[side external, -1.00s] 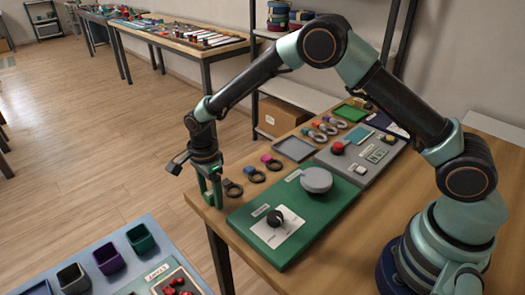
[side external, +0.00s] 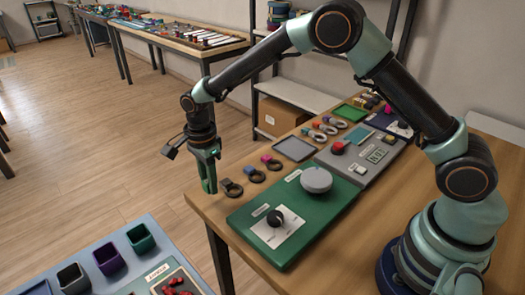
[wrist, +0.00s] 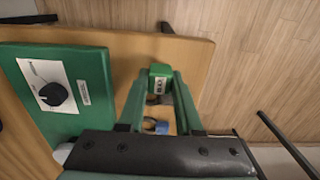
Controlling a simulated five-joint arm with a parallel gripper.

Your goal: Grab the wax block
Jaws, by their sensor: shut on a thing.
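A small green block with a pale label (wrist: 161,76) sits between the fingertips of my gripper (wrist: 160,88) in the wrist view. I take it to be the wax block, though the label is too small to read. My gripper is shut on it. In the side view my gripper (side external: 208,178) points down at the near left edge of the wooden table, just above its surface. The block cannot be told apart from the green fingers there.
A black ring with a tan top (side external: 231,188) lies close right of my gripper, with more rings behind it. A green panel (side external: 252,232) with a black knob (side external: 275,218) and grey disc (side external: 316,180) is to the right. A grey panel (side external: 378,163) lies beyond.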

